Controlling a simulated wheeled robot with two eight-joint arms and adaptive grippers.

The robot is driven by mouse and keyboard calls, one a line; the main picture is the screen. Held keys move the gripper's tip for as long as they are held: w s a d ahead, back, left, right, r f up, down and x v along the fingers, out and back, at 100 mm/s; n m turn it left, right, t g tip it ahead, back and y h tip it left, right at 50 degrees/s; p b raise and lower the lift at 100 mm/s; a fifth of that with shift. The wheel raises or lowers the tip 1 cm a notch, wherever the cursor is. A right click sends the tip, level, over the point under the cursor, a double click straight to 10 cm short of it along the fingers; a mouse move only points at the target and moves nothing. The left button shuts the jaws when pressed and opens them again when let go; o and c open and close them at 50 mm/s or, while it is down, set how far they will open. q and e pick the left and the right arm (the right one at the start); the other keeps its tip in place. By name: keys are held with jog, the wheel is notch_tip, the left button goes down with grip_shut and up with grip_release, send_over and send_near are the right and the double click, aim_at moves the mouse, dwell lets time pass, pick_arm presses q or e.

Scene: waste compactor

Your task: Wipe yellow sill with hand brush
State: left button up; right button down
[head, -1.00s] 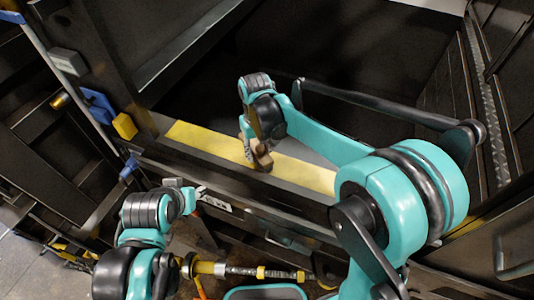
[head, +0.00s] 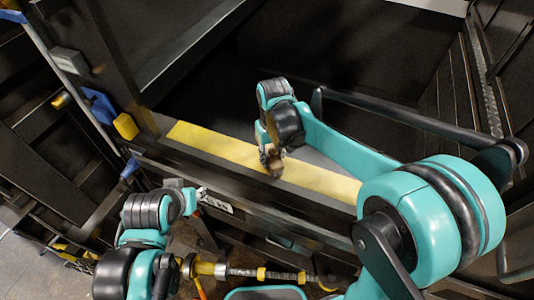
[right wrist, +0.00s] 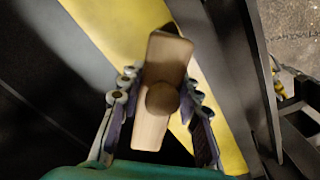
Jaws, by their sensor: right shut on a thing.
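The yellow sill (head: 215,145) is a long flat strip that runs from centre left down to the right in the head view. It also crosses the right wrist view (right wrist: 108,32) behind the brush. My right gripper (head: 268,148) is over the middle of the sill and shut on the wooden hand brush (head: 274,165). In the right wrist view the brush's pale wooden body (right wrist: 166,60) sits between the two fingers. Its bristles are hidden, and I cannot tell whether they touch the sill. My left gripper (head: 196,194) is below the sill's left part; its jaws are unclear.
Behind the sill is the dark opening of the compactor (head: 340,45). A yellow block (head: 126,126) and blue parts (head: 98,105) are on the frame at left. A dark rail (head: 250,190) runs along the sill's near side. The sill's left part is clear.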

jog(key=shift+s+d+r, duration=0.1)
jog(key=shift+s+d, duration=0.75)
jog(key=shift+d, duration=0.25)
jog(key=shift+s+d, duration=0.4)
jog(key=shift+d, duration=0.4)
jog(key=shift+s+d, duration=0.35)
jog(key=shift+d, duration=0.45)
jog(key=shift+s+d, duration=0.2)
jog(key=shift+d, duration=0.2)
jog(key=shift+s+d, duration=0.3)
jog(key=shift+d, duration=0.35)
jog(key=shift+s+d, duration=0.3)
jog(key=shift+d, duration=0.3)
jog(key=shift+s+d, duration=0.45)
jog(key=shift+d, duration=0.45)
jog(key=shift+s+d, duration=0.4)
jog(key=shift+d, duration=0.45)
jog(key=shift+s+d+p, duration=0.2)
jog(key=shift+s+d, duration=0.15)
jog(key=shift+d, duration=0.4)
jog(key=shift+s+d+p, duration=0.2)
jog(key=shift+s+d, duration=0.15)
jog(key=shift+d, duration=0.35)
